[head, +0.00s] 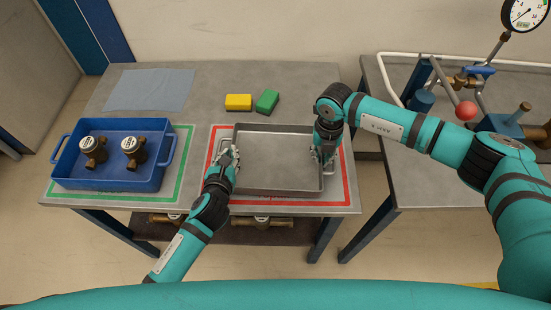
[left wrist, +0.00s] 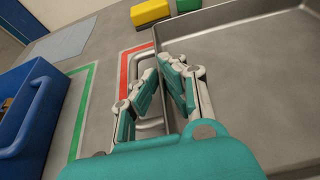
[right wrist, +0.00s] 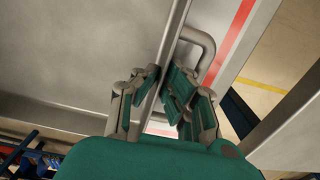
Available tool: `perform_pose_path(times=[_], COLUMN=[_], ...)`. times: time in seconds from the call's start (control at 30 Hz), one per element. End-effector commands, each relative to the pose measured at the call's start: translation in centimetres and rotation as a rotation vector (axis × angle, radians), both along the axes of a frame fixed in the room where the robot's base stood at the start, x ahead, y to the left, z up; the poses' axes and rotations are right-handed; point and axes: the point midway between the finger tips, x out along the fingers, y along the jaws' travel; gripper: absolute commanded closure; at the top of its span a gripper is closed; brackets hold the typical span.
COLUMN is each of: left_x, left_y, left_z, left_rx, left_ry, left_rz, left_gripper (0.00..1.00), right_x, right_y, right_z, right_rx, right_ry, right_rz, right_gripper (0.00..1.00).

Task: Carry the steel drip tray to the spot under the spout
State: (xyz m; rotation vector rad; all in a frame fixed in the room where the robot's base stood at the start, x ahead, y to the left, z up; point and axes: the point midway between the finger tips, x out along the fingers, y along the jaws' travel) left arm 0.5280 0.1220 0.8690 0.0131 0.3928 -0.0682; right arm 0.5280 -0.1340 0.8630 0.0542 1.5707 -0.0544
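The steel drip tray (head: 280,160) is a shallow grey rectangle with a loop handle at each short end. It sits on the bench inside a red outline and looks level. My left gripper (head: 229,157) is at the tray's left end; in the left wrist view its fingers (left wrist: 162,72) close in on either side of the tray's edge by the handle (left wrist: 150,125). My right gripper (head: 324,153) points down at the right end; in the right wrist view its fingers (right wrist: 165,76) pinch the rim beside the other handle (right wrist: 208,50). The spout is not clearly seen.
A blue crate (head: 110,180) with two meters stands left in a green outline. Yellow (head: 238,102) and green (head: 267,101) blocks lie behind the tray. A grey mat (head: 150,90) is at back left. A second bench with pipework (head: 470,85) stands right, across a gap.

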Motion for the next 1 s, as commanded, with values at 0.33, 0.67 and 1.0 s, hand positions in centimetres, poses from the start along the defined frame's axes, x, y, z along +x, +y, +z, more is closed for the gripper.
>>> perform_pose_path(times=[0.33,0.67,1.0], left_x=[0.0,0.0,0.0], left_y=[0.0,0.0,0.0], left_z=[0.2,2.7,5.2], left_rx=[0.0,0.001,0.002], left_ry=[-0.002,-0.002,-0.001], left_rz=[-0.001,-0.002,-0.001], left_gripper=[1.0,1.0,1.0], right_x=[0.1,0.1,0.1], right_y=[0.0,0.0,0.0], right_z=[0.2,2.7,5.3], right_rx=[0.001,0.001,0.0], right_ry=[-0.001,-0.002,-0.002], right_rz=[-0.001,-0.001,-0.001], right_gripper=[1.0,1.0,1.0])
